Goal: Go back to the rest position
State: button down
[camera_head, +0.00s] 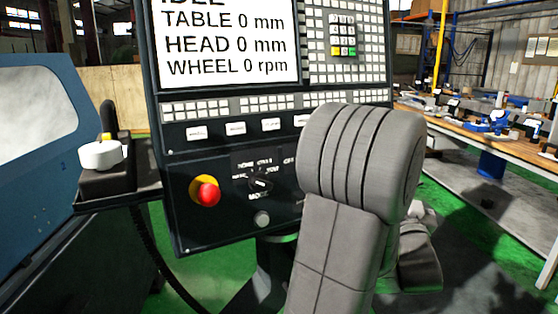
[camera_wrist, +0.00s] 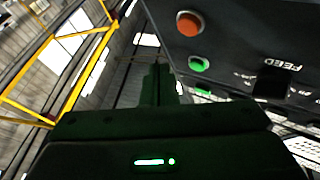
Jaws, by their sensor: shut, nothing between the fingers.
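My gripper (camera_wrist: 157,82) shows in the wrist view as dark fingers closed together, with nothing visible between them. Above and to its right is a dark panel with a red button (camera_wrist: 189,23), a green button (camera_wrist: 199,64) and a "FEED" label. The fingers appear apart from the panel, but the gap is hard to judge. In the head view my grey arm stands in front of the control panel (camera_head: 225,225), hiding its lower right part; my gripper cannot be made out there. The panel's screen (camera_head: 225,45) reads TABLE 0 mm, HEAD 0 mm, WHEEL 0 rpm.
A red emergency stop (camera_head: 207,191) and a mode knob (camera_head: 261,184) are on the panel. A pendant with a white dial (camera_head: 100,154) sits on a side shelf at left, by the blue machine cover (camera_head: 40,130). A cluttered workbench (camera_head: 480,140) stands at right, with floor before it.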

jog(key=shift+r+p, duration=0.25)
jog(key=shift+p, duration=0.15)
jog(key=shift+s+d+r+b, duration=0.15)
jog(key=shift+s+d, duration=0.25)
jog(key=shift+s, duration=0.4)
jog(key=shift+s+d+b, duration=0.25)
jog(key=shift+s+d, duration=0.1)
jog(key=shift+s, duration=0.4)
jog(key=shift+s+d+r+b, duration=0.15)
jog(key=shift+s+d, duration=0.25)
jog(key=shift+s, duration=0.4)
jog(key=shift+w+f, duration=0.1)
jog(key=shift+w, duration=0.1)
jog(key=w, duration=0.1)
jog(key=w+a+f+b, duration=0.1)
jog(key=w, duration=0.1)
jog(key=w+a+b, duration=0.1)
jog(key=shift+w+a+f, duration=0.2)
jog(key=shift+w+b, duration=0.1)
jog(key=shift+b, duration=0.85)
